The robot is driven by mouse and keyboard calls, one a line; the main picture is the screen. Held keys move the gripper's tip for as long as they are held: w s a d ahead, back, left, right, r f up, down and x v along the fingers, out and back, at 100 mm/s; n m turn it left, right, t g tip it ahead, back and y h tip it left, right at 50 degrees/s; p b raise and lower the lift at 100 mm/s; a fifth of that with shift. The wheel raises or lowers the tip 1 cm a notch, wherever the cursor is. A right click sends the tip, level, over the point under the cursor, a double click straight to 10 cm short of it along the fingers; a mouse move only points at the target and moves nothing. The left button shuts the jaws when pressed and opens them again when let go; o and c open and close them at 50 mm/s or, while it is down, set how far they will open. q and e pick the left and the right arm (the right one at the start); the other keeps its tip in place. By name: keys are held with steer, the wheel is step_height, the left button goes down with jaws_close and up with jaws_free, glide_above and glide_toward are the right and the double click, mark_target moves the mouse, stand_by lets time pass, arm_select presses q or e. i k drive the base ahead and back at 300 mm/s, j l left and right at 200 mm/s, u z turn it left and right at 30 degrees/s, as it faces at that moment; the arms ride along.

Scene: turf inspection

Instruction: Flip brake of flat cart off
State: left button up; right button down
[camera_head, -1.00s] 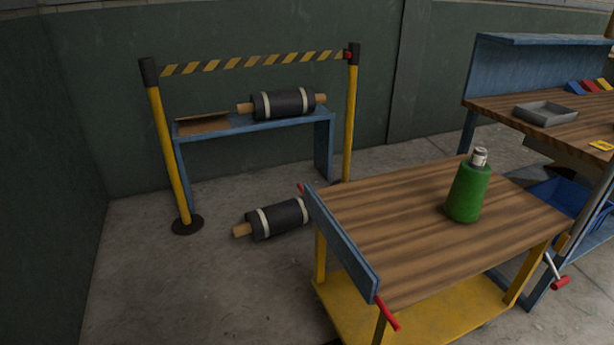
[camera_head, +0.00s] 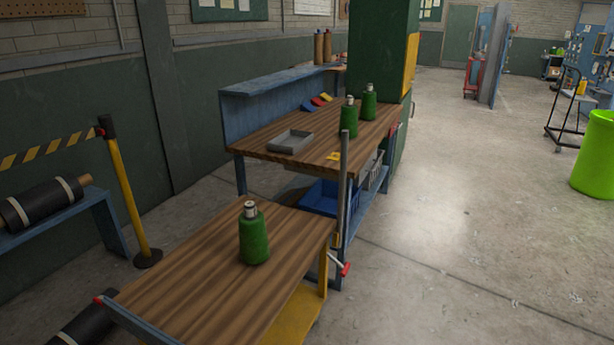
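The flat cart (camera_head: 195,290) stands at the lower left, with a wooden top, yellow frame and lower deck, and a blue board at its near left end. A green bottle (camera_head: 254,238) with a pale cap stands upright on its top. A metal lever with a red tip (camera_head: 345,269) shows at the cart's far right corner, near a grey upright post (camera_head: 343,190); I cannot tell for certain whether it is the brake or which way it is set. A small red tip (camera_head: 98,300) shows at the blue board's end. Neither of my grippers is in view.
A blue workbench (camera_head: 235,150) behind the cart carries a grey tray (camera_head: 289,141), more green bottles (camera_head: 348,118) and coloured bins. A yellow barrier post (camera_head: 127,195) and a black roller (camera_head: 45,202) are at left. Open concrete floor (camera_head: 460,250) lies to the right.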

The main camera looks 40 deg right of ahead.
mark_target(344, 267)
steer(key=z, duration=1.65)
